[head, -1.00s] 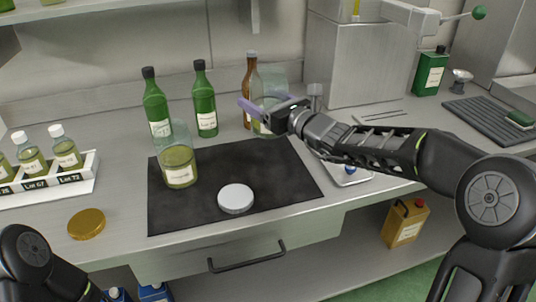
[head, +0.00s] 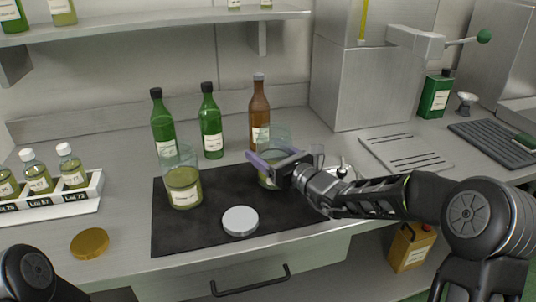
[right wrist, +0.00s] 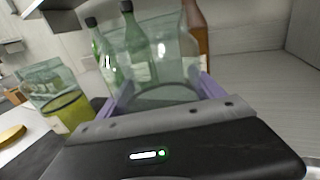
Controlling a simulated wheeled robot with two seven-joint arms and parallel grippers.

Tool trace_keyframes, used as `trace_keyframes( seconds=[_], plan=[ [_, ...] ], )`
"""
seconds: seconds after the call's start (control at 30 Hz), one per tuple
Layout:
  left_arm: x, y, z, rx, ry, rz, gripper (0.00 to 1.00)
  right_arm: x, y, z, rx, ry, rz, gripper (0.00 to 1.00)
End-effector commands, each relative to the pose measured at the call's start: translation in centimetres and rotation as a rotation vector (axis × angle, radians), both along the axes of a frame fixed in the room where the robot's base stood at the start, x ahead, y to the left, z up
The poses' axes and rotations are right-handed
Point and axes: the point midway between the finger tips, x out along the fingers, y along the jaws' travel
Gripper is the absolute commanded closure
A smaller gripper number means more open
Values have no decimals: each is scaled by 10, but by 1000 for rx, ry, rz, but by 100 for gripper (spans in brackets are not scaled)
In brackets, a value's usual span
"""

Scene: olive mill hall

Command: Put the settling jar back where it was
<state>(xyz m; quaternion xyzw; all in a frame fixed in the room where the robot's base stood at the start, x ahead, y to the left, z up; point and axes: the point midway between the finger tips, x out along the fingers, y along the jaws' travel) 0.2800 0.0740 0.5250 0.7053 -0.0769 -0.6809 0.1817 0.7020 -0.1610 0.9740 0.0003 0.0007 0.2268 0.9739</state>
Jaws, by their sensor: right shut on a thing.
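My right gripper (head: 278,163) is shut around a clear glass jar (head: 274,136) with greenish oil in its lower part, over the back right of the dark mat (head: 215,205). I cannot tell whether its base touches the mat. In the right wrist view the upright jar (right wrist: 160,62) stands between the purple fingers. A similar labelled jar (head: 184,190) of oil stands on the mat's left part, also visible in the right wrist view (right wrist: 67,112). I cannot read which is the settling jar. My left gripper is out of view.
A white lid (head: 240,221) lies on the mat and a gold lid (head: 89,243) left of it. Two green bottles (head: 210,130) and a brown bottle (head: 259,105) stand behind. A white rack (head: 60,205) of small bottles is at left. A slotted plate (head: 405,152) is at right.

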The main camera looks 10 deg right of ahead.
Motion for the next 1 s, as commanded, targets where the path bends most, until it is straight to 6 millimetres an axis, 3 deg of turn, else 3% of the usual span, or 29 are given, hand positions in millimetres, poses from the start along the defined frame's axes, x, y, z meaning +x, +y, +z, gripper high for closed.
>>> trace_keyframes(
  seconds=[0.47,0.5,0.77,1.0],
  plan=[
    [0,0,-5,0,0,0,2,0,0,-10,1,-6,-1,96],
    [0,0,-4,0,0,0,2,0,0,-11,0,-2,-1,21],
    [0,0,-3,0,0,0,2,0,0,-10,0,-2,-1,1],
    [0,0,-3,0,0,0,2,0,0,-10,0,-2,-1,1]
  ],
)
